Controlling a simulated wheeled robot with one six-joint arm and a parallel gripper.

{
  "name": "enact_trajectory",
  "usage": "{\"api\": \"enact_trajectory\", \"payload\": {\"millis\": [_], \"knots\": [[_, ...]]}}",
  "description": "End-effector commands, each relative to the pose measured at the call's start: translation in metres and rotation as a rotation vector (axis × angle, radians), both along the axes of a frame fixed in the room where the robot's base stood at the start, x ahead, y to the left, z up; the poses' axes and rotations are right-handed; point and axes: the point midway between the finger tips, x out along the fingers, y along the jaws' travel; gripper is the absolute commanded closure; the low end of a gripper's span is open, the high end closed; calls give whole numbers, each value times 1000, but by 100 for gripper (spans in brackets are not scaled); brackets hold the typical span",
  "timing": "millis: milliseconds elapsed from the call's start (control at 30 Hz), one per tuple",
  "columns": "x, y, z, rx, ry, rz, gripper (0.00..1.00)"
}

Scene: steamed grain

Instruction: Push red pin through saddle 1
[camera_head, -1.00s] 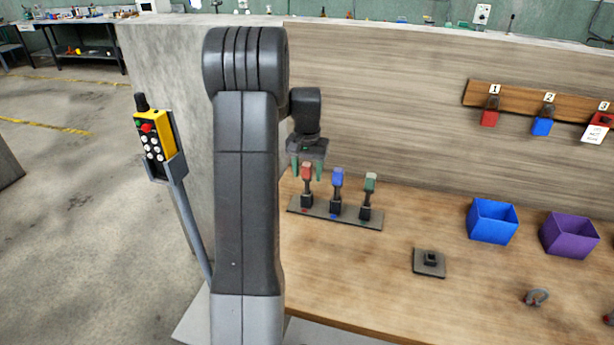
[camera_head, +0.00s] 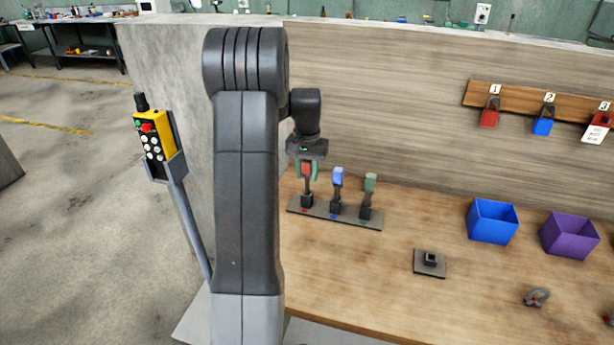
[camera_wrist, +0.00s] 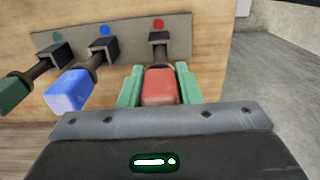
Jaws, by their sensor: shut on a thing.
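The red pin (camera_head: 307,171) stands upright in its holder at the left end of a dark rack plate (camera_head: 352,219). My gripper (camera_head: 306,170) is above that holder, its green fingers shut on the red pin's head. In the wrist view the red head (camera_wrist: 159,87) sits between both fingertips (camera_wrist: 159,85), and its shaft still runs into the black holder. A small square block with a black socket (camera_head: 430,262) lies on the table; I cannot tell whether it is saddle 1. Numbered hooks on the wall board hold a red padlock (camera_head: 489,118) under label 1 and a blue one (camera_head: 542,126) under label 2.
A blue pin (camera_head: 337,178) and a green pin (camera_head: 370,183) stand close to the right of the red pin. A blue bin (camera_head: 492,222), a purple bin (camera_head: 569,235) and a grey shackle (camera_head: 537,298) are farther right. The wooden panel rises behind. The front middle of the table is clear.

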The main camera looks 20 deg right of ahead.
Motion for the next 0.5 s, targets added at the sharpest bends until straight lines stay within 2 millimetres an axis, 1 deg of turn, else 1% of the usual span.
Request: {"api": "enact_trajectory", "payload": {"millis": [100, 300, 500], "knots": [[1, 0, 24, -3, -7, 0, 98], [1, 0, 63, -3, -7, 0, 98], [1, 0, 89, -2, -4, 0, 98]]}}
